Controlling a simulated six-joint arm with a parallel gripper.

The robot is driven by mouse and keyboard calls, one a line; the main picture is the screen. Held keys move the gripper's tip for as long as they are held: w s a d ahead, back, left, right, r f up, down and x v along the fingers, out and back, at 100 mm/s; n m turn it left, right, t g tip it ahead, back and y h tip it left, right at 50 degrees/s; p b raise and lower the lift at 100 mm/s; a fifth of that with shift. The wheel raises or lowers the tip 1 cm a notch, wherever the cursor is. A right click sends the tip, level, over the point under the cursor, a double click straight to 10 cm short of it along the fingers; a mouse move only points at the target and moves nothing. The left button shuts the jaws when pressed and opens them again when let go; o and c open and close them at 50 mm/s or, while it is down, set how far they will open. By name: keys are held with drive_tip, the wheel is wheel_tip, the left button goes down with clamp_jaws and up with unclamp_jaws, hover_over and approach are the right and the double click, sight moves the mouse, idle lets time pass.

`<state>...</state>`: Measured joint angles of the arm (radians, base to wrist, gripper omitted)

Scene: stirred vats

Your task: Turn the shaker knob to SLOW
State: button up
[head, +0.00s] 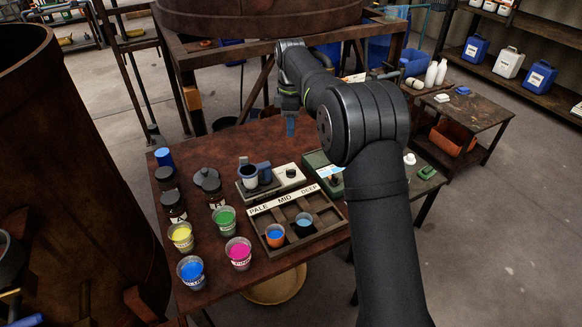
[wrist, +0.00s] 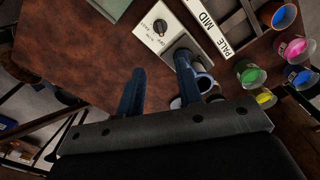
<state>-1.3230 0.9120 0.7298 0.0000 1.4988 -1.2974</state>
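The shaker (head: 279,181) stands on the rusty brown table, with a pale control panel and a small dark knob (head: 291,173). A cup (head: 249,174) sits on the shaker's plate beside a blue-grey part. In the wrist view the knob (wrist: 160,26) is a dark dial on the shaker's pale panel (wrist: 150,40). Small lettering is printed beside it; I cannot read the knob's setting for sure. My gripper (head: 290,125) is above the table behind the shaker, pointing down. Its two blue fingers (wrist: 160,65) are apart with nothing held, clear of the knob.
A divided tray (head: 328,222) marked PALE, MID, DEEP stands in front, holding two cups. Paint cups, including yellow (head: 181,236), green (head: 224,219) and magenta (head: 238,252), and dark jars (head: 173,206) stand left. A green device (head: 316,159) stands right of the shaker. The table's back is clear.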

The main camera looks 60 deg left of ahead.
sight(291, 170)
wheel_tip(291, 170, down, 17)
drive_tip(key=shift+f, duration=0.1)
idle(0.3)
drive_tip(key=shift+c, duration=0.4)
clamp_jaws()
